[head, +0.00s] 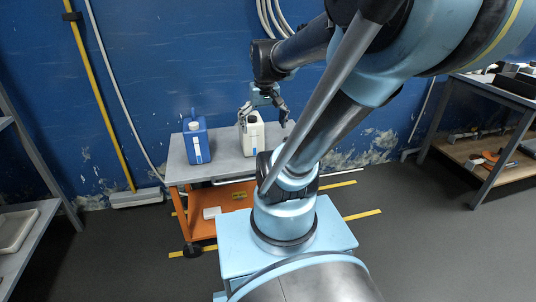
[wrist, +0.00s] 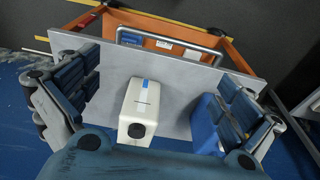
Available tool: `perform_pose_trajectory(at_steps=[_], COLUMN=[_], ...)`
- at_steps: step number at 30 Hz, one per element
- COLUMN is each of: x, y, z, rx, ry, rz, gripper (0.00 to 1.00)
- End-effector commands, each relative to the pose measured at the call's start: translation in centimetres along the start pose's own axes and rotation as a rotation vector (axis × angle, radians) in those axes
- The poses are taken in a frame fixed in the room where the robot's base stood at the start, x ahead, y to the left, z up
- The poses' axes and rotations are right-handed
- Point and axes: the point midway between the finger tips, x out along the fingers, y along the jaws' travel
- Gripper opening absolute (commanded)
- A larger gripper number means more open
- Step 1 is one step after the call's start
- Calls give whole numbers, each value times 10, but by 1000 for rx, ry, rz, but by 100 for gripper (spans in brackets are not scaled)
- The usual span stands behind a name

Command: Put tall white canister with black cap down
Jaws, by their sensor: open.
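The tall white canister (head: 251,135) stands upright on the grey top of the orange cart (head: 232,164). In the wrist view the canister (wrist: 146,106) shows its black cap and a blue and white label, and it rests on the grey surface. My gripper (head: 265,112) is above and around the canister's upper end in the head view. In the wrist view my gripper (wrist: 160,95) has its fingers spread wide on either side, with clear gaps to the canister. The gripper is open and holds nothing.
A blue canister (head: 196,140) stands on the cart left of the white one; in the wrist view it (wrist: 205,128) is close to the right finger. The blue wall is right behind the cart. A workbench (head: 490,105) stands at right, a shelf (head: 25,225) at left.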

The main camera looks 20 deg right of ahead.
Motion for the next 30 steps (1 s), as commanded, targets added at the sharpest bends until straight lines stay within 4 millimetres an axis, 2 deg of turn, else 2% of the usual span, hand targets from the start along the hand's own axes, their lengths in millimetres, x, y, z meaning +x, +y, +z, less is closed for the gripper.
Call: perform_pose_trajectory(at_steps=[1,6,12,17,30], x=[6,26,46,53,53], y=[0,-1,-3,-4,-3], z=[14,52,79,87,87], rx=[-1,-3,-5,-6,-6], ry=[7,30,49,55,56], rz=[0,0,1,1,1], gripper=[100,100,100,100,100])
